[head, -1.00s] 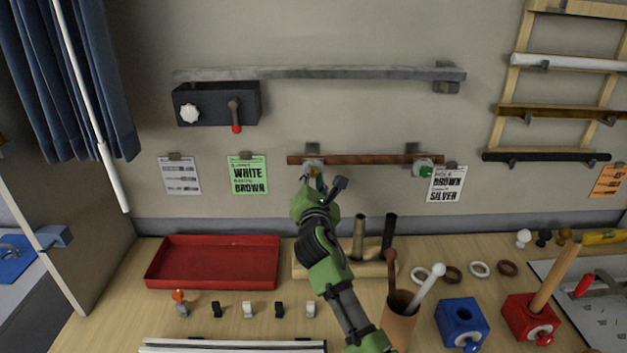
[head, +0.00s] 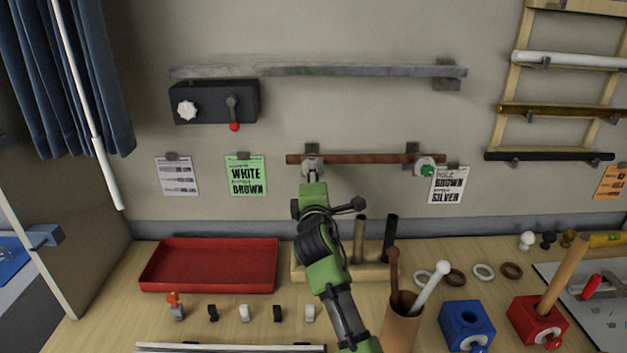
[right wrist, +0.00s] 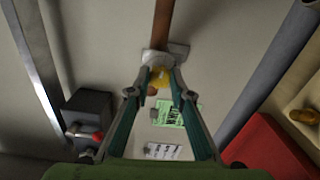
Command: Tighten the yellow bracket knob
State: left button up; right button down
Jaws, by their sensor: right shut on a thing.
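The brown rod (head: 365,159) lies level across two wall brackets. Its left bracket (head: 312,163) has the yellow knob (right wrist: 160,76), which shows clearly in the right wrist view; in the head view my gripper hides it. My right gripper (head: 313,176) reaches up to this bracket from below. In the right wrist view the two fingers of my right gripper (right wrist: 161,88) close on the yellow knob from both sides. The rod (right wrist: 162,25) runs away beyond the bracket there. The right bracket has a green knob (head: 425,168). My left gripper is not in view.
A grey rail (head: 330,71) and a dark box (head: 215,103) with a red-tipped lever are above. Paper cards hang beside the rod. Below are a red tray (head: 210,287), a wooden stand with upright rods, and a brown cup (head: 401,325) holding sticks.

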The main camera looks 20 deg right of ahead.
jog(key=shift+m, duration=0.4)
jog(key=c, duration=1.8)
grip_release()
jog(key=shift+s, duration=0.1)
jog(key=v, duration=1.2)
